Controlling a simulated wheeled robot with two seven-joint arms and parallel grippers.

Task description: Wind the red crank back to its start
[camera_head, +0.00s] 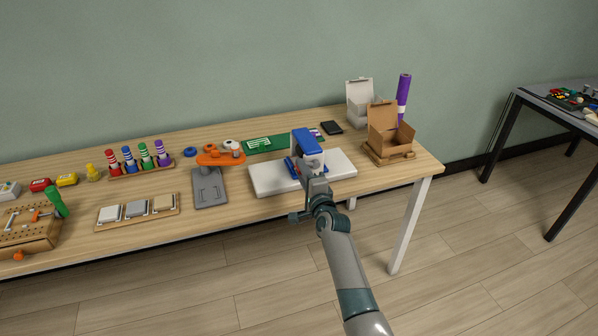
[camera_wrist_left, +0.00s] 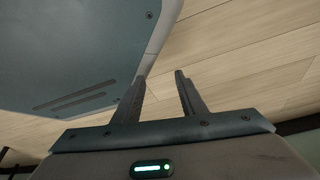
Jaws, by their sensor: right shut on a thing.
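A blue machine (camera_head: 307,142) stands on a white base plate (camera_head: 267,179) on the table, right of the middle in the head view. My right gripper (camera_head: 307,179) is at the near side of this machine, shut on what seems to be the red crank. The crank itself does not show; my gripper and wrist cover that spot, so its angle cannot be told. My left gripper (camera_wrist_left: 164,76) is open and empty in the left wrist view, with floor beyond its fingers. It is outside the head view.
An orange-topped grey stand (camera_head: 210,188) is left of the white base. An open cardboard box (camera_head: 388,139) and a purple roll (camera_head: 403,91) stand at the right end. A green board (camera_head: 262,146) lies behind. Several small tools and blocks fill the left.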

